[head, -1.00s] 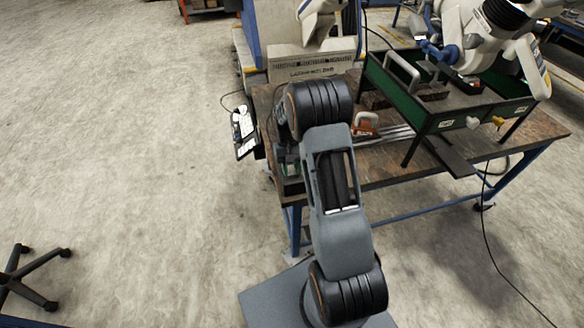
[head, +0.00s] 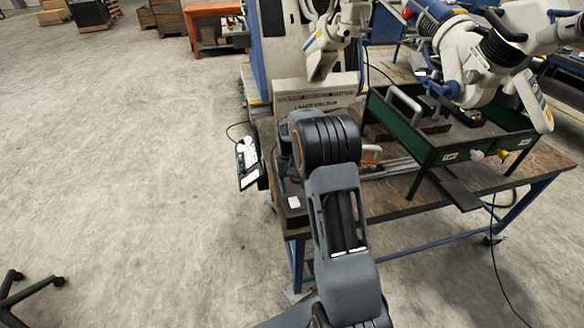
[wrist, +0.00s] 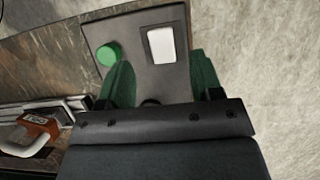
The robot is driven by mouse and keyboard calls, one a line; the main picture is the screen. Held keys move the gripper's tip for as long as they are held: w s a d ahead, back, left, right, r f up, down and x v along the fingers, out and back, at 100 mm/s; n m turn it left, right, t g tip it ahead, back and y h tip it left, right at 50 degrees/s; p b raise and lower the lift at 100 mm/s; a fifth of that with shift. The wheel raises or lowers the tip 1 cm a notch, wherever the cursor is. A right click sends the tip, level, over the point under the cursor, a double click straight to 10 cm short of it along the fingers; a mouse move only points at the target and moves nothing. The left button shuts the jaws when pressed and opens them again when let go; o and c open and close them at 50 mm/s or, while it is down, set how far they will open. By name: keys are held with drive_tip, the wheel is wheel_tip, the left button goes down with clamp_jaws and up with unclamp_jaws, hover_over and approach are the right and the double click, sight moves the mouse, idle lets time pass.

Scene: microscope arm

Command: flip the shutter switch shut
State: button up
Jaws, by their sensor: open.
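A dark flat box (wrist: 135,25) lies under my gripper (wrist: 161,62) in the wrist view. It bears a round green knob (wrist: 109,53) on the left and a white rectangular plate (wrist: 161,45) on the right. I cannot tell which part is the shutter switch, or its position. My gripper's green fingers are spread apart, with the white plate between and slightly beyond their tips. I cannot tell whether they touch the box. In the head view the box (head: 293,220) sits at the table's front left corner, its white plate (head: 293,202) visible; my arm largely hides the gripper.
The brown table (head: 400,190) carries a green-sided tray stand (head: 400,122) at right, with a white robot arm above it. An orange-and-white handled tool (wrist: 36,130) and metal bars lie left of the box. A keyboard-like panel (head: 247,163) hangs off the table's left edge.

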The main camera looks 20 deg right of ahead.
drive_tip(key=v, duration=0.7)
drive_tip(key=shift+r, duration=0.4)
drive_tip(key=shift+w, duration=0.2)
